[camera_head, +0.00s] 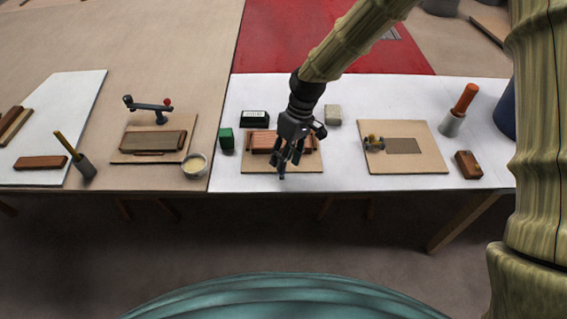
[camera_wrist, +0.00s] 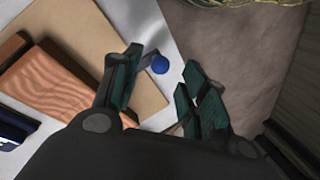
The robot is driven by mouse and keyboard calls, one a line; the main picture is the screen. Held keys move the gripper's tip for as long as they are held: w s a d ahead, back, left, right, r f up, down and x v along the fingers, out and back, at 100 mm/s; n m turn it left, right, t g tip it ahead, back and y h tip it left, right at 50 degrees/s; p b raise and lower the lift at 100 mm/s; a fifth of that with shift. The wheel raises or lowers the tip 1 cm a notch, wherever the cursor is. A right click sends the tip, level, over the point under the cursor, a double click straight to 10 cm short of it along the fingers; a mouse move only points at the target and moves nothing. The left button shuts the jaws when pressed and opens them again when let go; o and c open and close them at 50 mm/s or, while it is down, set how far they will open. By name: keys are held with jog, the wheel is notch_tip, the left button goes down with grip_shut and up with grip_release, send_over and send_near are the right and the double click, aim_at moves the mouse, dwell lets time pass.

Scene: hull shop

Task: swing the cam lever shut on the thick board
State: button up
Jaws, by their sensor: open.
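My gripper (camera_head: 284,160) is open over the front of the middle station on the white table. In the wrist view its fingers (camera_wrist: 163,68) stand apart, with a blue knob (camera_wrist: 160,65) and a grey lever (camera_wrist: 147,60) showing between them. I cannot tell if they touch the knob. A thick reddish-brown board (camera_wrist: 50,92) lies on the tan base (camera_wrist: 88,30) to the left of the fingers. In the head view this board (camera_head: 262,143) is partly hidden by my gripper, and the lever cannot be made out.
A green block (camera_head: 226,138), a dark green box (camera_head: 255,118) and a grey block (camera_head: 333,114) stand near the gripper. A small clamp (camera_head: 374,143) sits on the right base (camera_head: 425,160).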

jog(key=shift+x, duration=1.45)
grip_shut()
